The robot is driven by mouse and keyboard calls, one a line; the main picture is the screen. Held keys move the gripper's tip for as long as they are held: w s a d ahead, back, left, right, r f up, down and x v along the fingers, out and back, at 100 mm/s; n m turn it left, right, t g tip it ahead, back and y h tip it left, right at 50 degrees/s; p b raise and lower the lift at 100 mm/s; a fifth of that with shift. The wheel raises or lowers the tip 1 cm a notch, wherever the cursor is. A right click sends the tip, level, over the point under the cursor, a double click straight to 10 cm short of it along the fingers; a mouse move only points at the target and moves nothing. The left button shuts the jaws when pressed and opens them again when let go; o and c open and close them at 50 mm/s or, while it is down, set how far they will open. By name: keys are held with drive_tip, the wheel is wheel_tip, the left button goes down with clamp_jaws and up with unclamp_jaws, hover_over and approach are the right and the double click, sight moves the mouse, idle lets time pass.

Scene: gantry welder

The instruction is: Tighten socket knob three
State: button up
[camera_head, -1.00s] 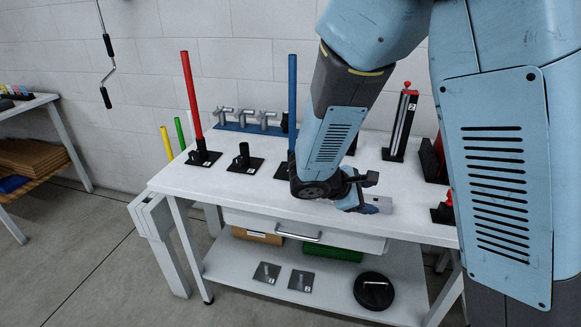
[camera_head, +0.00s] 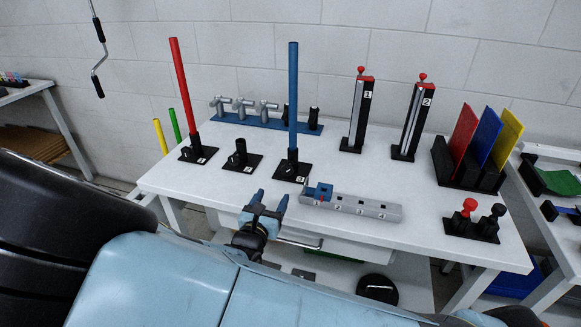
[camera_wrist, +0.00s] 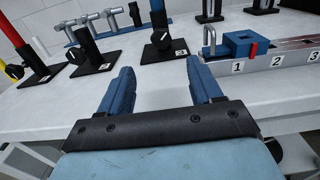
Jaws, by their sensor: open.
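Socket three (camera_head: 292,171) is black, stands on a plate labelled 3 on the white table, and holds a blue pole (camera_head: 293,95) upright. Its dark round knob (camera_wrist: 164,40) faces my gripper in the wrist view. My gripper (camera_head: 270,197) is open and empty at the table's front edge, in front of socket three and apart from it. In the wrist view, my gripper's blue fingers (camera_wrist: 158,84) point toward the socket, with bare table between.
Socket two (camera_head: 240,160) is empty; socket one (camera_head: 197,151) holds a tilted red pole (camera_head: 184,85). A grey numbered rail (camera_head: 365,208) with a blue block (camera_head: 320,191) lies right of my gripper. A blue valve rack (camera_head: 262,121) stands behind the sockets.

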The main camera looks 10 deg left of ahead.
sight(286, 171)
drive_tip(key=w, duration=0.9)
drive_tip(key=w+d, duration=0.1)
drive_tip(key=w, duration=0.4)
drive_tip(key=c, duration=1)
